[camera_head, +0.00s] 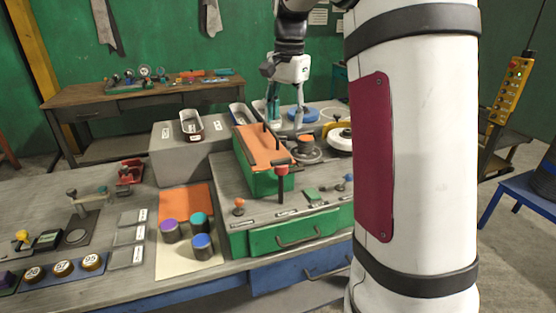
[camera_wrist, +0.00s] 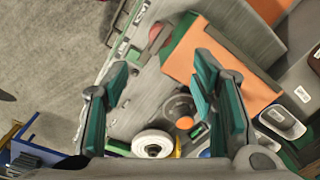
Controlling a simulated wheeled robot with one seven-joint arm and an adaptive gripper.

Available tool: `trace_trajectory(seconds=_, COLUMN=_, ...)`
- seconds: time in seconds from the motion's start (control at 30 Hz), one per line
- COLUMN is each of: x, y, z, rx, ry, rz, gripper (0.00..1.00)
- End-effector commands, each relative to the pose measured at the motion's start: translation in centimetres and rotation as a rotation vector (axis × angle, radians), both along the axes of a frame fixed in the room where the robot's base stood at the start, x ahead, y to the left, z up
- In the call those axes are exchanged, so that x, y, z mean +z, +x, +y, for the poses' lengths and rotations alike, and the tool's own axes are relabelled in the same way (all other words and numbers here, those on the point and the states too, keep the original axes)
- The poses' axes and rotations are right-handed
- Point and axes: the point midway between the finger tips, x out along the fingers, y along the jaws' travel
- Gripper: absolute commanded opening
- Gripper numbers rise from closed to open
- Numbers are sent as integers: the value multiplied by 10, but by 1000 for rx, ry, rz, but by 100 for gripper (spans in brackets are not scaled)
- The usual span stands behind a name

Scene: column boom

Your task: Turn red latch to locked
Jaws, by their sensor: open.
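A red piece (camera_head: 281,169) with a dark upright post sits at the front end of the green box with the orange top (camera_head: 262,148); it may be the red latch, but its setting is too small to read. In the wrist view the orange top (camera_wrist: 222,62) lies right of centre, and a small red round part (camera_wrist: 157,38) shows near the top. I cannot tell whether that is the latch. My gripper (camera_head: 286,118) is above the back of the bench, behind the box. In the wrist view my gripper (camera_wrist: 162,72) has its fingers wide apart, with nothing between them.
A white round disc (camera_head: 340,138) and a dark round knob (camera_head: 306,147) stand right of the box. A grey block (camera_head: 180,160) with bins is left. Coloured cylinders (camera_head: 201,242) stand in front. A small red device (camera_head: 130,171) sits farther left.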

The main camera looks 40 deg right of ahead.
Motion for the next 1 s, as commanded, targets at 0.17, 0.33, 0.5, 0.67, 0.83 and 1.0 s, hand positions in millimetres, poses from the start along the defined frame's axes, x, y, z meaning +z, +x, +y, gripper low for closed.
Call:
trace_trajectory(seconds=0.17, x=-28, y=0, z=1, rx=2, ry=2, rz=5, gripper=52)
trace_trajectory(seconds=0.33, x=-61, y=1, z=2, rx=2, ry=2, rz=5, gripper=52)
trace_trajectory(seconds=0.5, x=-93, y=3, z=2, rx=3, ry=1, rz=5, gripper=52)
trace_trajectory(seconds=0.67, x=-116, y=4, z=3, rx=3, ry=1, rz=2, gripper=52)
trace_trajectory(seconds=0.83, x=-129, y=5, z=3, rx=3, ry=0, rz=2, gripper=52)
trace_trajectory(seconds=1.0, x=-131, y=6, z=3, rx=3, ry=0, rz=0, gripper=52)
